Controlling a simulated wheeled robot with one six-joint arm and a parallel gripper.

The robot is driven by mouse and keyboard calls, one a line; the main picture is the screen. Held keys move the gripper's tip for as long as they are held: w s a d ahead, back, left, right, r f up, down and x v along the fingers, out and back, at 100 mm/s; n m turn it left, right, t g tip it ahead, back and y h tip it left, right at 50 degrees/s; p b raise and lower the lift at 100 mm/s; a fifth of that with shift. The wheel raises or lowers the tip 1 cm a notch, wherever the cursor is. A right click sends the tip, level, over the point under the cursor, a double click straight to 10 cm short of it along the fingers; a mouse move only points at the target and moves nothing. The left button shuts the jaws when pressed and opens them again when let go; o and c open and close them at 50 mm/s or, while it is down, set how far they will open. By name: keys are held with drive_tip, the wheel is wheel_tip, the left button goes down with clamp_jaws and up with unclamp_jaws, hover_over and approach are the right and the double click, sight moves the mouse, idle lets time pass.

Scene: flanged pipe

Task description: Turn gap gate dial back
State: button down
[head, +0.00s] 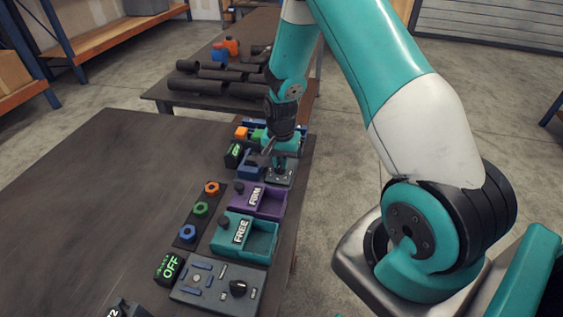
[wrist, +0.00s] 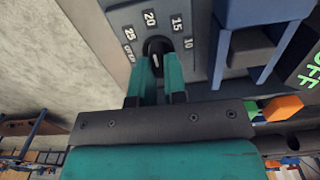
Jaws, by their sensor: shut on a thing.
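The dial (wrist: 157,46) is a dark round knob on a grey plate (wrist: 205,62) in the wrist view. Numbers 25, 20, 15 and 10 run in an arc around it, with small lettering past the 25. My gripper (wrist: 158,62) has its two teal fingers shut on the knob, one on each side, and they hide part of it. I cannot clearly tell which mark the dial points to. In the head view my gripper (head: 279,167) reaches down onto the dark plate (head: 282,178) at the far end of the bench row, and the knob is hidden.
A blue holder (wrist: 262,15) stands close right of the dial, with a display reading OFF (wrist: 311,75) beyond. In the head view, purple (head: 266,205) and teal (head: 262,240) trays and a knob panel (head: 218,287) line the bench's right side. The bench's left (head: 90,200) is clear.

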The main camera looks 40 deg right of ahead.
sight(280, 162)
drive_tip(key=shift+n, duration=1.1)
drive_tip(key=c, duration=1.2)
unclamp_jaws()
drive_tip(key=shift+o, duration=0.2)
wheel_tip(280, 162, up, 18)
drive_tip(key=b, duration=0.2)
drive_tip(key=shift+f, duration=0.25)
